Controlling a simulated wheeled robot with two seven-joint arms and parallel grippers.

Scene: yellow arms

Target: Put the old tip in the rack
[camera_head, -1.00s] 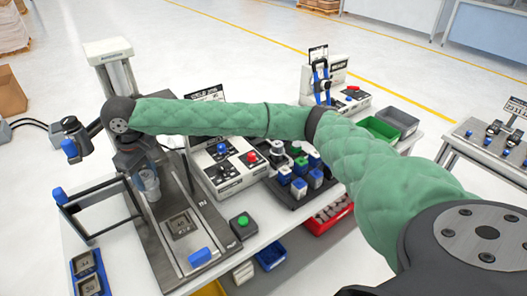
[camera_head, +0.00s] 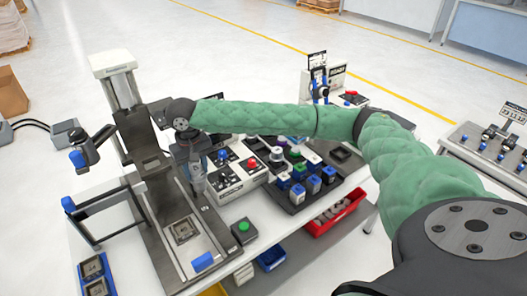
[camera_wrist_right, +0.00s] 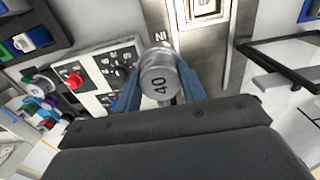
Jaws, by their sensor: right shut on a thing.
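My right gripper (camera_head: 197,182) is shut on a grey metal tip. In the right wrist view the tip (camera_wrist_right: 158,82) is a round cylinder marked 40, gripped between two blue fingers (camera_wrist_right: 158,70). In the head view the gripper points down and holds the tip above the bench, just right of the tall machine's metal base. The rack (camera_head: 291,208) is a black tray to the right, holding several pieces with blue, white, green and purple parts. My left gripper is not in view.
The tall machine (camera_head: 140,140) stands at left. A green button box (camera_head: 244,231) sits at the front edge. A red bin (camera_head: 335,213) hangs below the bench.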

